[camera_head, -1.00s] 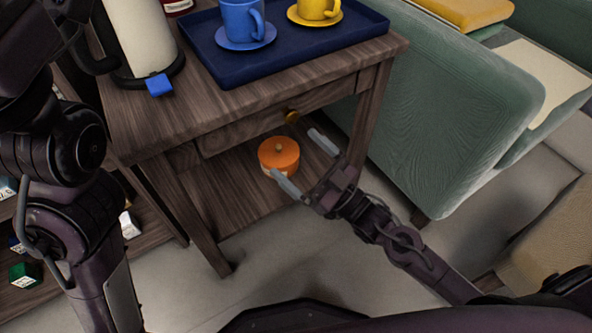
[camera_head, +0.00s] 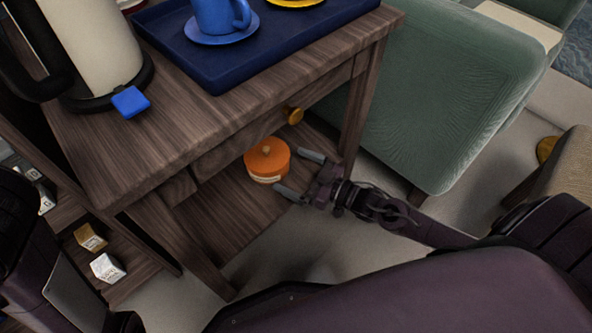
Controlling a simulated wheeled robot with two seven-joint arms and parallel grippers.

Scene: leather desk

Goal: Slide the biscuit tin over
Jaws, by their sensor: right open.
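The biscuit tin (camera_head: 267,160) is a round orange tin with a small knob on its lid. It stands upright on the lower shelf (camera_head: 222,205) of the wooden side table, below the drawer. My right gripper (camera_head: 300,174) is open, its two grey fingers pointing left at the tin. One fingertip is near the tin's right side and the other is near its front lower right. I cannot tell whether either finger touches it. My left arm shows at the lower left edge, but its gripper is not in view.
A blue tray (camera_head: 240,70) with a blue cup (camera_head: 222,14) and a kettle (camera_head: 90,45) stand on top. A green sofa (camera_head: 450,90) is to the right.

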